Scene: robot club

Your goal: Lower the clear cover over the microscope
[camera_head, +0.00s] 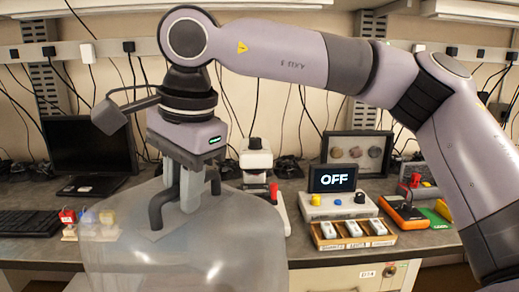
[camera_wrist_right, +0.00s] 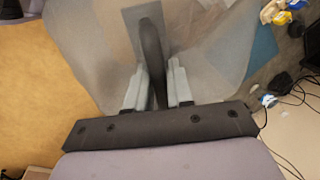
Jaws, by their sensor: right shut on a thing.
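My right gripper (camera_head: 187,190) is shut on the dark handle (camera_head: 156,212) on top of the clear cover (camera_head: 225,250). The handle (camera_wrist_right: 150,45) also shows between the fingers in the right wrist view, with the cover (camera_wrist_right: 85,50) below. The cover looks upright in the head view, in front of the bench's back part, and its lower edge is cut off by the frame. A white and black device that looks like the microscope (camera_head: 256,158) stands on the bench behind the cover, to the right of the gripper. The cover hides its lower part. My left gripper is out of view.
A display reading OFF (camera_head: 333,179) on a control box, a wooden tray (camera_head: 345,240) and an orange device (camera_head: 405,215) stand at right. Cables hang behind.

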